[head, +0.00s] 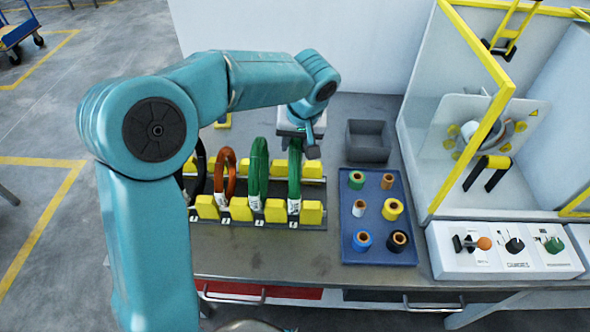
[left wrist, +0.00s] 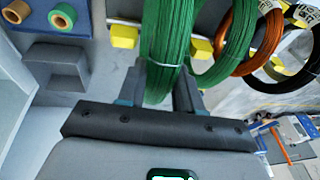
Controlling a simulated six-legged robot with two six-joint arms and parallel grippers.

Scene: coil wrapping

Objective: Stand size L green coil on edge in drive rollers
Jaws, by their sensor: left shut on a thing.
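Two green coils stand on edge in the yellow-block rack; the right one (head: 295,178) and the middle one (head: 258,172) both carry white tags too small to read. My left gripper (head: 298,137) is above the right green coil, shut on its top. In the left wrist view the gripper's fingers (left wrist: 160,90) sit on either side of this green coil (left wrist: 167,40), with the other green coil (left wrist: 236,45) next to it. The wrapping machine (head: 487,130) stands at the right, with dark roller-like bars (head: 478,178) low inside its yellow frame. My right gripper is out of view.
An orange coil (head: 224,172) and a black coil (head: 201,168) stand left in the rack (head: 312,212). A grey bin (head: 368,141) and a blue tray (head: 378,255) of several tape rolls lie between rack and machine. A control panel (head: 505,250) is at the front right.

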